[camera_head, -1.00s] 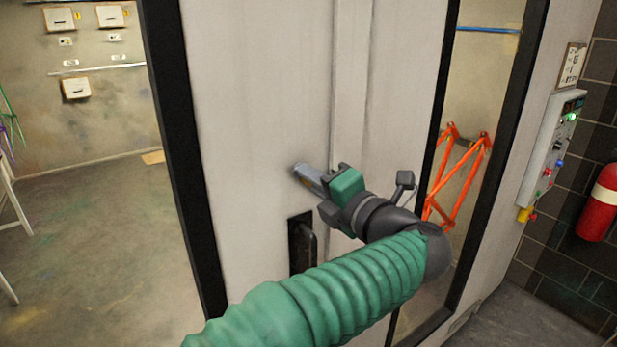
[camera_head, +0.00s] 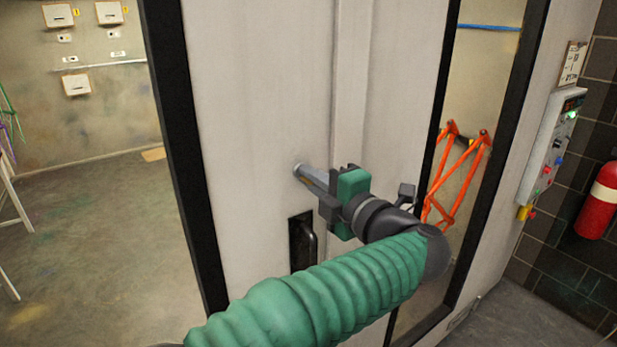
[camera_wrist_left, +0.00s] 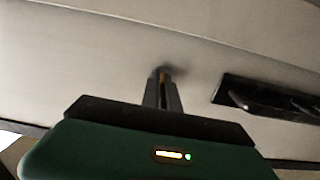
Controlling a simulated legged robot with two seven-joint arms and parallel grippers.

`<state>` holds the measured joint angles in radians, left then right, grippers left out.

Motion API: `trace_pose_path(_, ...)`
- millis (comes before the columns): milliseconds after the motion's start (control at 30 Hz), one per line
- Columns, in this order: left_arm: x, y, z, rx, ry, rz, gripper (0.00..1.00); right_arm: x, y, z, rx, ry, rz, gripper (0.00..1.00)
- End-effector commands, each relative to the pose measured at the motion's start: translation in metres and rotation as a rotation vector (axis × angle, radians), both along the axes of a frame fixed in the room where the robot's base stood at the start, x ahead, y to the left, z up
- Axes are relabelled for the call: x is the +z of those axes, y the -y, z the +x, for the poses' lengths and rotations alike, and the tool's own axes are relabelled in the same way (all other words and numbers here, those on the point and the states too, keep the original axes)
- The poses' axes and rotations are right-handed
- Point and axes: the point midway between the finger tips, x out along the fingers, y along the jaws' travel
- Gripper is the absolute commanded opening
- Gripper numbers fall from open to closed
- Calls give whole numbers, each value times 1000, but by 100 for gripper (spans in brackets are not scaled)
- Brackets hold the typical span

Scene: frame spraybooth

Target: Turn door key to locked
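My left gripper (camera_head: 314,175) reaches the pale booth door (camera_head: 264,100), its narrow grey fingers close together with their tips at the door face, above the black handle. In the left wrist view the fingertips (camera_wrist_left: 162,78) meet the door, with a thin yellow-orange strip between them. This strip looks like the door key (camera_wrist_left: 162,74), which the fingers otherwise hide, so I cannot read its angle. The dark recessed handle (camera_head: 303,240) is just below the gripper and also shows at right in the left wrist view (camera_wrist_left: 270,98). My right gripper is in neither view.
Black-edged windows flank the door panel. An orange bicycle frame (camera_head: 455,175) shows through the right one. A control box (camera_head: 551,150) and a red fire extinguisher (camera_head: 602,200) are on the right wall. Bare floor (camera_head: 90,250) shows at left.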

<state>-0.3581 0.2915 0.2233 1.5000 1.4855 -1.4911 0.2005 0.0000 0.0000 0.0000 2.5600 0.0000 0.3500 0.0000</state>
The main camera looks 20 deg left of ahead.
Motion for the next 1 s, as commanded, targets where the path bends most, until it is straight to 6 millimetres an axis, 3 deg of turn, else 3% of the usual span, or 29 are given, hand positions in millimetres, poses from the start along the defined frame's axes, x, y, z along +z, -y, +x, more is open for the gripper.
trace_pose_path(100, -4, 3, 1, -8, -8, 0, 0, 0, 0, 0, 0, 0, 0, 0)
trace_pose_path(133, -4, 3, 1, -8, -8, -1, 8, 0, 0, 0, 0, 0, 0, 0)
trace_pose_path(267, -3, 2, 1, -6, -6, -2, 25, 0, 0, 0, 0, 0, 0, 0)
trace_pose_path(667, -3, 7, -5, -3, -3, -2, 26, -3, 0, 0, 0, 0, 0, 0)
trace_pose_path(767, -4, 23, -17, -6, -3, -2, 26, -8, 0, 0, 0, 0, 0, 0)
trace_pose_path(1000, -4, 80, -58, -9, -4, -1, 26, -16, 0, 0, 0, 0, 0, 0)
